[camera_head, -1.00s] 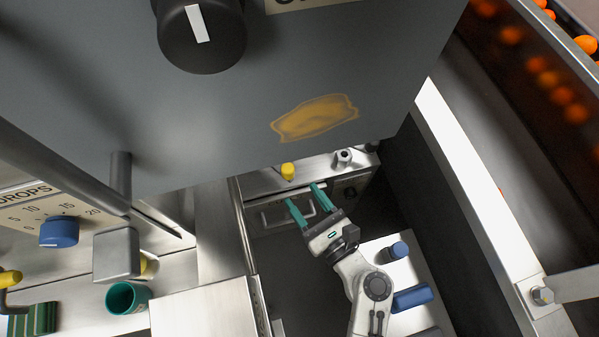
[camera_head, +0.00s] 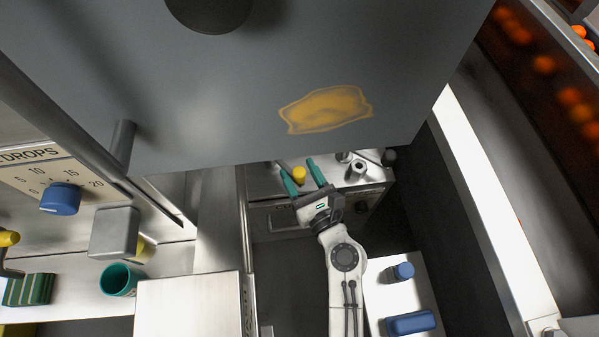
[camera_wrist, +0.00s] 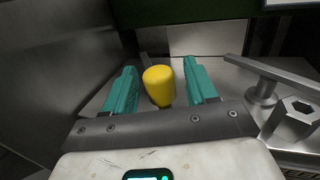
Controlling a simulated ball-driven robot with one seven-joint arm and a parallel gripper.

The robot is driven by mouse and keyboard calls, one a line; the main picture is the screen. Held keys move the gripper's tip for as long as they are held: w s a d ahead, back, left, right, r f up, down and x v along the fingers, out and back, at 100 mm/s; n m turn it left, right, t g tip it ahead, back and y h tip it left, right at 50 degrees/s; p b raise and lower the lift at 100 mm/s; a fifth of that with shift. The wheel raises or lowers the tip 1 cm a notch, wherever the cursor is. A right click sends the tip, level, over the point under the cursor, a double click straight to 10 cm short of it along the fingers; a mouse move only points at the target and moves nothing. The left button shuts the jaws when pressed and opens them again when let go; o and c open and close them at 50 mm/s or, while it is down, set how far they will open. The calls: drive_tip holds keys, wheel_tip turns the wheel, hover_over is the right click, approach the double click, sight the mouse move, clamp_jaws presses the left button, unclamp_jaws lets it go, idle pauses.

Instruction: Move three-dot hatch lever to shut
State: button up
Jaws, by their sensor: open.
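A yellow knob (camera_head: 299,174) stands on the metal ledge under the grey machine body. It looks like the end of a lever, but no dots show on it. My gripper (camera_head: 301,172) is open, its two teal fingers on either side of the yellow knob. In the wrist view the yellow knob (camera_wrist: 159,85) sits between the teal fingers (camera_wrist: 160,90), with a visible gap on each side. A dark rod shows behind the knob. The lever's base and any hatch are hidden.
A hex nut fitting (camera_head: 355,170) and a metal bar handle (camera_wrist: 275,72) stand just right of the knob. The grey machine body (camera_head: 240,100) overhangs the ledge. A white surface (camera_head: 405,290) with blue objects is at lower right.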

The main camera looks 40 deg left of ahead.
drive_tip(key=shift+a, duration=0.3)
drive_tip(key=shift+c, duration=0.5)
clamp_jaws()
